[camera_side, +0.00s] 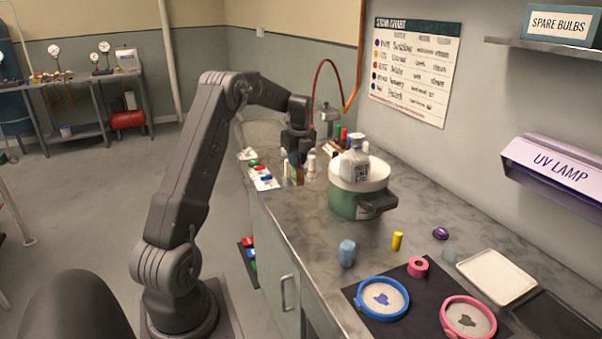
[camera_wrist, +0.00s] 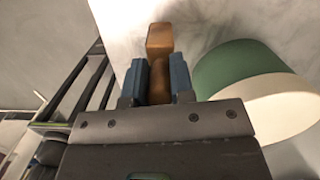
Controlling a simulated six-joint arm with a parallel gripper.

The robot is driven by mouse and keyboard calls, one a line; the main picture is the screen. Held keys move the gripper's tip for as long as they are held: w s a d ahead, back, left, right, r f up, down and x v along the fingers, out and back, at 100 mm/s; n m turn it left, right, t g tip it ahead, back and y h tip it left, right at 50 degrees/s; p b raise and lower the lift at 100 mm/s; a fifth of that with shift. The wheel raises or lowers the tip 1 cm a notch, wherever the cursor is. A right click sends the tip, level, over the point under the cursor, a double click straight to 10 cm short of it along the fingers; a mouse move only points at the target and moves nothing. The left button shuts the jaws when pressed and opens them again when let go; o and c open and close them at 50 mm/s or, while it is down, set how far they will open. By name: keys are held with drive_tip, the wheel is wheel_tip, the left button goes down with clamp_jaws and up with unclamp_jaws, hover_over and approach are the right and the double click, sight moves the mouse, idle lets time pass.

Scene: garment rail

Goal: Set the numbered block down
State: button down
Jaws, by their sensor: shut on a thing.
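My gripper (camera_wrist: 159,85) is shut on a brown wooden-looking block (camera_wrist: 160,38) with a narrower, rounded grip part between the blue-grey fingers. Its squarish end sticks out past the fingertips. No number is readable on it. In the side view my gripper (camera_side: 297,153) points down over the far part of the counter, and a small brown shape (camera_side: 298,174) shows under it. I cannot tell whether the block touches the counter.
A green tub with a white rim (camera_side: 345,205) stands close to the right of my gripper, holding a bottle (camera_side: 354,165). Small bottles and a white tray with coloured pieces (camera_side: 263,178) crowd the gripper.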

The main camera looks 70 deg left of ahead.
sight(301, 166)
drive_tip(key=shift+w+d+f, duration=0.15)
drive_tip(key=shift+w+f, duration=0.25)
drive_tip(key=shift+w, duration=0.15)
drive_tip(key=shift+f, duration=1.95)
drive_tip(key=shift+f, duration=0.1)
drive_tip(key=c, duration=1)
unclamp_jaws()
